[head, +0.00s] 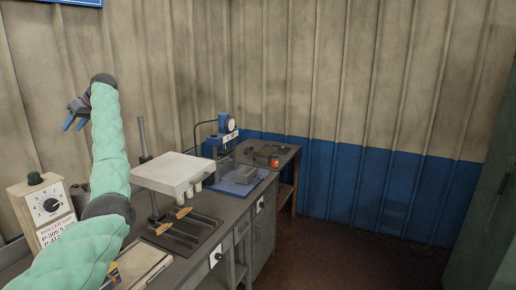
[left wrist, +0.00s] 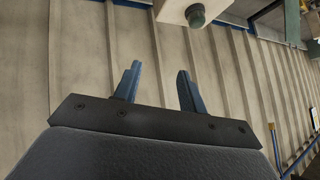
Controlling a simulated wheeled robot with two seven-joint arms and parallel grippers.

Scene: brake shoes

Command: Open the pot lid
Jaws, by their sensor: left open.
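I cannot make out a pot or a pot lid in either view. My left gripper (head: 75,122) is raised high at the left of the head view, in front of the corrugated wall. Its two blue fingers also show in the left wrist view (left wrist: 159,72), spread apart with nothing between them. It is open and touches nothing that I can see. My right gripper is in neither view.
A control box (head: 50,207) with a dial and dark green knob (head: 35,178) stands left on the workbench. A white-topped press (head: 172,170), orange-brown handles (head: 163,229) and a blue gauge machine (head: 225,140) follow. Open floor (head: 340,250) lies right.

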